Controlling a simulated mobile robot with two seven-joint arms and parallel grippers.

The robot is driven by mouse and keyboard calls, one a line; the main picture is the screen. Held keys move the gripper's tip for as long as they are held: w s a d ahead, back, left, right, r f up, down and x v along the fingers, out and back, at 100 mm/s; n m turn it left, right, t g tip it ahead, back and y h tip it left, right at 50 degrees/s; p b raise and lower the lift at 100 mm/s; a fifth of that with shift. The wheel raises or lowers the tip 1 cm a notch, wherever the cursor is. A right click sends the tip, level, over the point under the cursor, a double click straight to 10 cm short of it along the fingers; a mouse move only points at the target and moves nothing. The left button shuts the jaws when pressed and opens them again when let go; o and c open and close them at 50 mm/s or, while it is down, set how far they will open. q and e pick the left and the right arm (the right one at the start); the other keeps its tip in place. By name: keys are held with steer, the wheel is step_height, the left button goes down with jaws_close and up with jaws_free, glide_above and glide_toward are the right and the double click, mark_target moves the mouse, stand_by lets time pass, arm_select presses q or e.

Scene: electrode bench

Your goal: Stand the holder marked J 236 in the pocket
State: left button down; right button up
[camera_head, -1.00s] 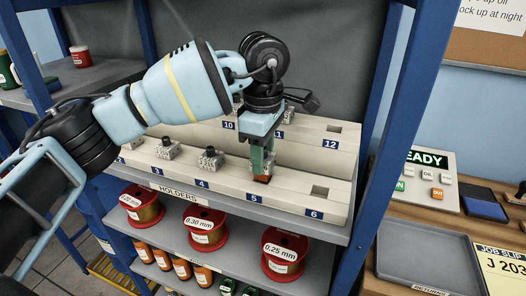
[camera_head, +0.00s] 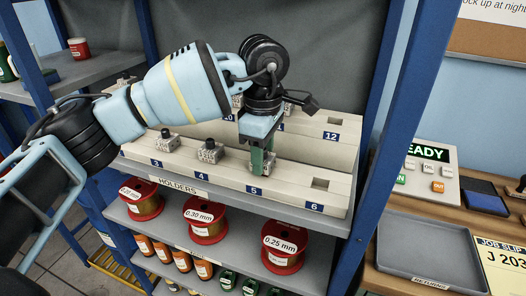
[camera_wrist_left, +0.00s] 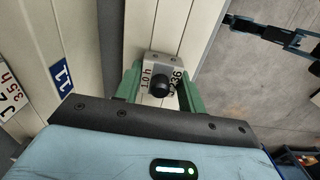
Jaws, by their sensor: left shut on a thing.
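The holder marked J 236 (camera_wrist_left: 151,62) shows in the left wrist view as a pale block with a black knob, also marked 1.0 h. My left gripper (camera_wrist_left: 161,90) is shut on it, a green finger on each side. In the head view my left gripper (camera_head: 262,164) points down at the front rack, behind label 5 (camera_head: 254,190). The gripper hides most of the holder and the spot below it, so I cannot tell if it is seated. An empty square pocket (camera_head: 320,183) shows behind label 6.
Other holders stand in the front rack behind labels 3 (camera_head: 166,141) and 4 (camera_head: 210,151). The higher back rack has an empty pocket behind label 12 (camera_head: 331,135). A blue shelf post (camera_head: 379,140) is to the right; beyond it lies an empty grey tray (camera_head: 425,280).

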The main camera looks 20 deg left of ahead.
arm_select(q)
steer(key=shift+f, duration=0.2)
stand_by(0.3)
steer(key=c, duration=1.2)
jaws_free()
steer(key=o, duration=0.4)
steer(key=shift+o, duration=0.2)
steer(key=shift+f, duration=0.1)
step_height(320, 180, up, 7)
steer(key=shift+r, duration=0.45)
